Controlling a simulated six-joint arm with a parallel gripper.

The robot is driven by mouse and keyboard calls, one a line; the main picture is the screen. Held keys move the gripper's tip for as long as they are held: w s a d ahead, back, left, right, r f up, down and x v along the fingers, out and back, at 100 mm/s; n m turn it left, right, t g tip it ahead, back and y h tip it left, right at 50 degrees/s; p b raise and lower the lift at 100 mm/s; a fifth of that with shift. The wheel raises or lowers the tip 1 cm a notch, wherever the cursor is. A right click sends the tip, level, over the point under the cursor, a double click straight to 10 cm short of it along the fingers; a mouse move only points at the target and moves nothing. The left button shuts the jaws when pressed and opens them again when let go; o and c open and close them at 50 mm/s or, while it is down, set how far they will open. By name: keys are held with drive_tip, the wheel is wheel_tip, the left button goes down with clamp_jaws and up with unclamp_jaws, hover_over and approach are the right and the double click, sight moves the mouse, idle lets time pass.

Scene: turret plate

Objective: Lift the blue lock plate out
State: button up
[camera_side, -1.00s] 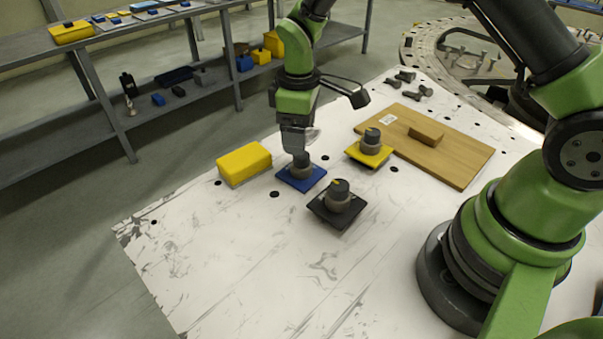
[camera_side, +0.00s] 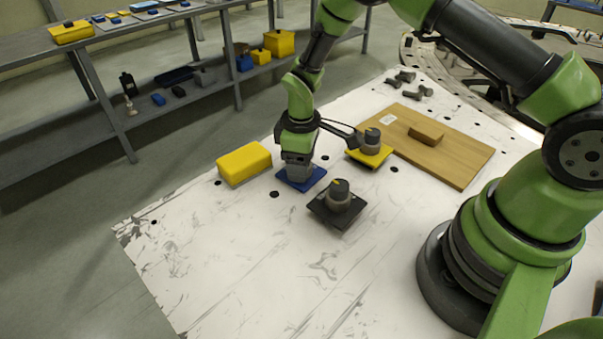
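The blue lock plate (camera_side: 292,183) lies flat on the white table, between the yellow block and the black plate. My gripper (camera_side: 298,174) points straight down over it, with its fingers low around the place of the plate's grey knob. The knob is hidden behind the gripper. I cannot tell from this view whether the fingers are closed on it. The plate shows no lift from the table.
A yellow block (camera_side: 244,163) stands close on the left. A black plate with a knob (camera_side: 338,203) is near on the right, and a yellow plate with a knob (camera_side: 370,153) is behind right. A wooden board (camera_side: 463,165) lies beyond. The front table is clear.

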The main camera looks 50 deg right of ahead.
drive_tip(key=c, duration=0.7)
drive_tip(key=shift+c, duration=0.2)
drive_tip(key=shift+r, duration=0.1)
